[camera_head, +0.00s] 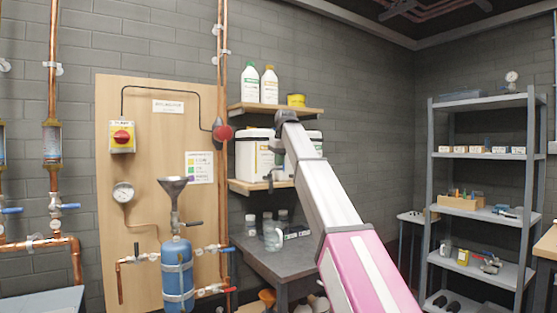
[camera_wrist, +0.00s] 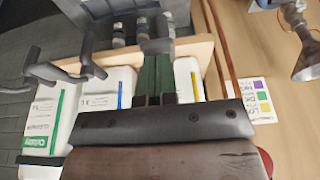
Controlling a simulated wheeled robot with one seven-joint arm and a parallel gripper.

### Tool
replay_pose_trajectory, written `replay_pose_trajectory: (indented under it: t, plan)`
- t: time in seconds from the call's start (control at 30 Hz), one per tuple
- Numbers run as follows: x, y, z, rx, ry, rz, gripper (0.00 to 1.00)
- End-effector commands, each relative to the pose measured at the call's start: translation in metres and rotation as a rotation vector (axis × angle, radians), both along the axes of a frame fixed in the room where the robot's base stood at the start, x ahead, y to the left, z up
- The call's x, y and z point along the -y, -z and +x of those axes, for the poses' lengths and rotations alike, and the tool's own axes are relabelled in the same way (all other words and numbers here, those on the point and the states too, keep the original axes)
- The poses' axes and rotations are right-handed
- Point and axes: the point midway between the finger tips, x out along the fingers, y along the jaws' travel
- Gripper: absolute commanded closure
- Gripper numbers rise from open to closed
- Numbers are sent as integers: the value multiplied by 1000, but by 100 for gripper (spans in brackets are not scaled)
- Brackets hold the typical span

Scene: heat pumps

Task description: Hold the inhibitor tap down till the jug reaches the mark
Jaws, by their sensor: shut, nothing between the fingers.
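White containers (camera_head: 255,155) stand on the lower wooden shelf (camera_head: 262,187), partly behind my arm. The wrist view, turned over, shows white containers with a green-striped label (camera_wrist: 58,120), a blue-striped label (camera_wrist: 118,92) and a yellow-striped label (camera_wrist: 194,85). I cannot tell which is the inhibitor. Dark tap-like shapes (camera_wrist: 85,60) show near the shelf edge; I cannot tell which is the inhibitor tap. A clear jug (camera_head: 273,239) is on the bench below; its mark and level are too small to read. My gripper (camera_wrist: 155,99) is shut and empty before the containers; in the head view it is hidden.
Small bottles (camera_head: 250,224) stand on the dark bench (camera_head: 285,262) beside the jug. The upper shelf (camera_head: 275,109) holds bottles and a yellow tub. Left is a wooden panel (camera_head: 145,195) with a funnel (camera_head: 174,184), a blue vessel and copper pipes. A metal rack (camera_head: 480,155) stands right.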

Motion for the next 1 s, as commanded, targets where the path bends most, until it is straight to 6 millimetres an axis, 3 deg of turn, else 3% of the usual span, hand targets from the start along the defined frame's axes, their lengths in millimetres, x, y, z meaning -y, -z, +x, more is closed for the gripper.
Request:
replay_pose_trajectory:
  t: [0.37, 0.67, 1.0]
  plan:
    - [4, 11, -9, 142, -1, 96, 100]
    - [10, 36, -15, 293, 1, 198, 100]
    - [9, 35, -12, 292, 0, 198, 100]
